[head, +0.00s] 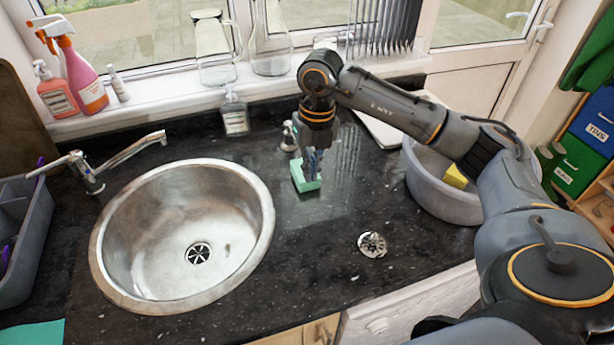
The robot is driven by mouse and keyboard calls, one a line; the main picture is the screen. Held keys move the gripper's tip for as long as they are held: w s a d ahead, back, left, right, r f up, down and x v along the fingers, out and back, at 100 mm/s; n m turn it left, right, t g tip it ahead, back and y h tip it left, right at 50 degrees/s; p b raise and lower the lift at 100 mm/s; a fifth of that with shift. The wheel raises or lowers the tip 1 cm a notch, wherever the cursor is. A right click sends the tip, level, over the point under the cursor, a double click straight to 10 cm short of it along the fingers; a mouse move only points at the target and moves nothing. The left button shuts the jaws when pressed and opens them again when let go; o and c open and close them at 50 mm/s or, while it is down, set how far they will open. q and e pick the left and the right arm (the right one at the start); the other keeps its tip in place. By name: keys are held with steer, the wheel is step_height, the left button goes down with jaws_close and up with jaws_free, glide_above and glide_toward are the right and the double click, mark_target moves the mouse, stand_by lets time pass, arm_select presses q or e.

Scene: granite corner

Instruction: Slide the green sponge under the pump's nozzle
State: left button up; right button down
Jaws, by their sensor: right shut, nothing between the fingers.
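The green sponge (299,179) lies on the black granite counter, right of the round steel sink. My right gripper (313,174) points straight down, shut and empty, with its fingertips over or against the sponge's right part. I cannot tell whether they touch it. The gripper hides part of the sponge. A small metal fitting (288,136), possibly the pump, stands just behind the sponge, partly covered by my gripper; its nozzle is not clear. A clear pump bottle (235,116) stands further back left. My left gripper is not in view.
The steel sink (262,198) with its tap (130,150) is at left. A grey basin (430,199) holding a yellow item (455,176) is at right, under my right arm. A metal strainer (372,245) lies on the front counter. Counter between sponge and strainer is clear.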

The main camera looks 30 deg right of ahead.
mark_target(297, 173)
steer(key=shift+h, duration=0.4)
steer(key=f+p, duration=0.1)
steer(key=f, duration=0.2)
steer(key=d+f+p, duration=0.1)
steer(key=f, duration=0.2)
steer(key=d+f+p, duration=0.1)
steer(key=f, duration=0.2)
steer(key=shift+s+f, duration=0.1)
steer(key=shift+s, duration=0.1)
steer(key=shift+w+d+p, duration=0.25)
steer(key=shift+w+p, duration=0.3)
steer(key=shift+w, duration=0.6)
steer(key=shift+w+d, duration=0.2)
steer(key=shift+w, duration=0.65)
